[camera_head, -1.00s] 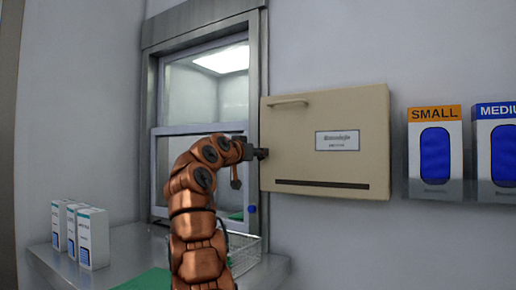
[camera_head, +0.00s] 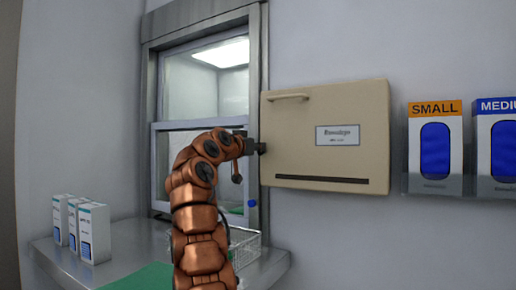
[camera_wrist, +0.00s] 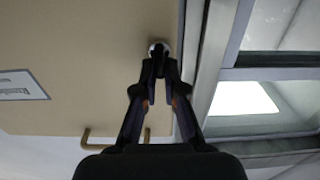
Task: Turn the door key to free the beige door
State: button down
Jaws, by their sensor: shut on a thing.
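The beige door (camera_head: 325,105) is a flat panel on the wall with a bar handle (camera_head: 288,98) at its upper left, a label and a dark slot. It looks closed. My gripper (camera_head: 260,148) is at the door's left edge. In the wrist view my gripper (camera_wrist: 160,62) is shut on a small round metal piece, the door key (camera_wrist: 158,46), on the beige door (camera_wrist: 80,60). The fingers hide most of the key, so its angle cannot be told. The handle (camera_wrist: 88,138) shows at the bottom of the wrist view.
A metal-framed window (camera_head: 205,80) stands left of the door. On the counter (camera_head: 125,245) are several white boxes (camera_head: 95,232) and a wire basket (camera_head: 245,245). Glove boxes (camera_head: 435,148) hang on the wall at right.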

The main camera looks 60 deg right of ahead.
jog(key=shift+w+n, duration=0.1)
jog(key=shift+n, duration=0.4)
dwell(0.8)
jog(key=shift+r, duration=0.1)
dwell(0.3)
jog(key=shift+n, duration=0.5)
dwell(0.4)
jog(key=shift+n, duration=0.6)
jog(key=shift+w+f+n+p, duration=0.2)
jog(key=shift+n+p, duration=1.1)
jog(key=shift+n, duration=1.15)
jog(key=shift+w+f+n+p, duration=0.2)
jog(key=shift+n+p, duration=1.05)
jog(key=shift+n, duration=1.25)
jog(key=shift+w+f+n+p, duration=0.2)
jog(key=shift+n+p, duration=1.1)
jog(key=shift+n, duration=1.15)
jog(key=shift+f, duration=0.1)
